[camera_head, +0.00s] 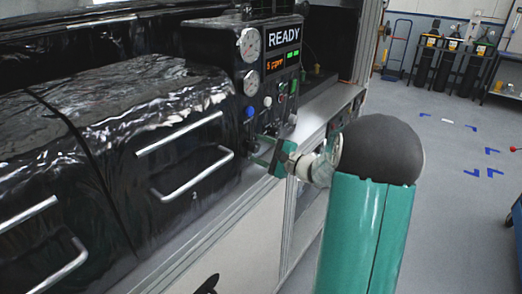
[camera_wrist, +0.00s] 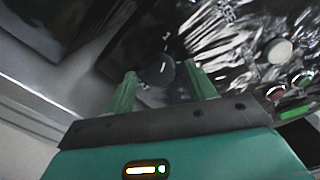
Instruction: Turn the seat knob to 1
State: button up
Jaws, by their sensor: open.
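A round black knob (camera_wrist: 159,72) with a short white pointer line sits on the dark, shiny panel in the wrist view. Small white marks stand around it, too blurred to read surely. My gripper (camera_wrist: 160,68) is open, with one green finger on each side of the knob. I cannot tell whether the fingers touch it. In the head view my gripper (camera_head: 262,149) is at the lower left of the control panel (camera_head: 265,95), and I cannot make out the knob there.
The panel carries two gauges (camera_head: 250,45), a READY sign (camera_head: 284,36), an orange readout and several small buttons. A pale knob (camera_wrist: 279,50) is to the right in the wrist view. Black drawers with metal handles (camera_head: 180,134) are left of the panel. Open floor (camera_head: 440,150) lies to the right.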

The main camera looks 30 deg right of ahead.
jog(key=v, duration=1.3)
jog(key=shift+s+d, duration=0.15)
jog(key=shift+s, duration=0.1)
jog(key=s+a+n+g+y, duration=0.25)
jog(key=a+n+g, duration=0.7)
jog(key=a, duration=1.45)
jog(key=s+a+r+n+g+h, duration=0.1)
jog(key=s+a+n+h, duration=0.3)
jog(key=s+n, duration=0.1)
jog(key=s+a+r+n+g+h, duration=0.1)
jog(key=s+a+r+n+h, duration=0.1)
jog(key=s+a+n+h, duration=0.2)
jog(key=s+n, duration=0.1)
jog(key=s, duration=0.2)
jog(key=shift+s, duration=0.25)
jog(key=shift+s+n, duration=0.1)
jog(key=shift+n, duration=0.15)
